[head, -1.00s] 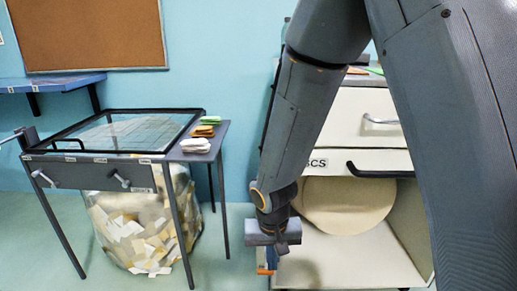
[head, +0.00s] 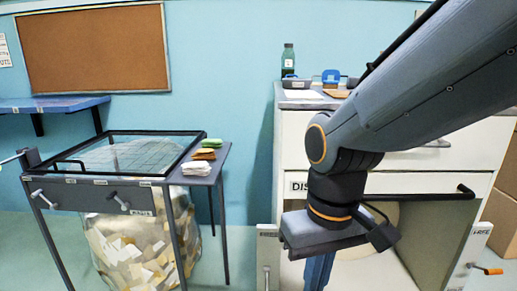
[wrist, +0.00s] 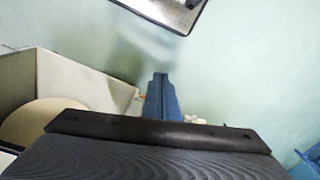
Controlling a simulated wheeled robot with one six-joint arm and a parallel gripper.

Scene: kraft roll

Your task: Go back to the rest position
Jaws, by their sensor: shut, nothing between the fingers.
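My gripper (head: 319,270) hangs down in front of the white cabinet (head: 294,158) in the head view, with its blue fingers pointing to the floor. In the wrist view the fingers (wrist: 161,96) are together with nothing between them. The tan kraft roll (wrist: 45,122) shows as a round face inside the open pale compartment at the left of the wrist view. In the head view my wrist mostly hides the compartment and the roll. The fingers appear apart from the roll.
A glass-topped table (head: 45,162) with folded cloths (head: 205,154) stands at left, over a clear bag of paper scraps (head: 130,250). A bottle (head: 288,60) stands on the cabinet. Cardboard boxes (head: 497,225) are at the right. Floor between table and cabinet is clear.

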